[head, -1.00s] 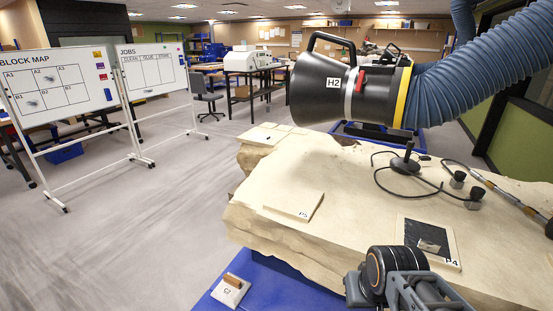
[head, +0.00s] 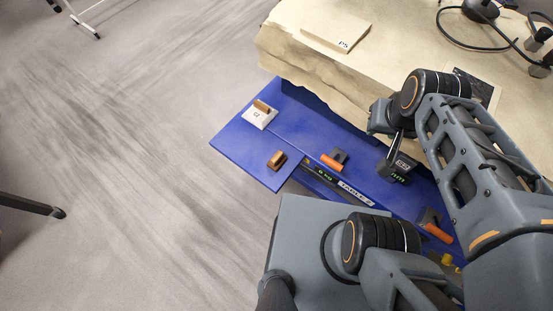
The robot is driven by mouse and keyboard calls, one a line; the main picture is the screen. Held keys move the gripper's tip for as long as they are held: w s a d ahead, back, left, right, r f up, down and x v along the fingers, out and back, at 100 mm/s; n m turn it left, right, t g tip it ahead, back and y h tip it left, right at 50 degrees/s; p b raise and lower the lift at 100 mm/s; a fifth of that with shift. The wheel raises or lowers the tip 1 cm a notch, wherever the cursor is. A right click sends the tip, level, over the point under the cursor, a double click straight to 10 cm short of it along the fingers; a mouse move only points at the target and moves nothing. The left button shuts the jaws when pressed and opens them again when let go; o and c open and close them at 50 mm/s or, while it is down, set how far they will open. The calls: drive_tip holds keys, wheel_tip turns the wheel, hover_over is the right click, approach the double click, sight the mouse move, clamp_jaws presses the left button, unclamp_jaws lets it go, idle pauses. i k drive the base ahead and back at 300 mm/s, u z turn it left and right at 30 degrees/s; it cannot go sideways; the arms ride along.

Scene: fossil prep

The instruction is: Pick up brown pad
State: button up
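A small brown block with a dark side (head: 277,160) lies on the left end of the blue table; it may be the brown pad. Another small brown piece (head: 263,106) sits on a white block marked C2 (head: 258,117) at the table's far left corner. I cannot tell for sure which one the task means. The end of my arm, with my gripper (head: 396,170), hangs over the blue table, to the right of both brown pieces and apart from them. Its fingers are too small and dark to make out.
The blue table (head: 237,141) carries a strip labelled TABLE 2 and tools with orange handles (head: 331,161) (head: 437,232). A pale rock block (head: 300,62) stands behind it, bearing slab P5 (head: 336,33) and cables. Grey floor (head: 130,170) at the left is open.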

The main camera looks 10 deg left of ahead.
sight(278, 160)
drive_tip(key=z, duration=0.2)
drive_tip(key=k, duration=0.35)
drive_tip(key=u, duration=0.75)
drive_tip(key=i, duration=0.15)
drive_tip(key=u, duration=0.8)
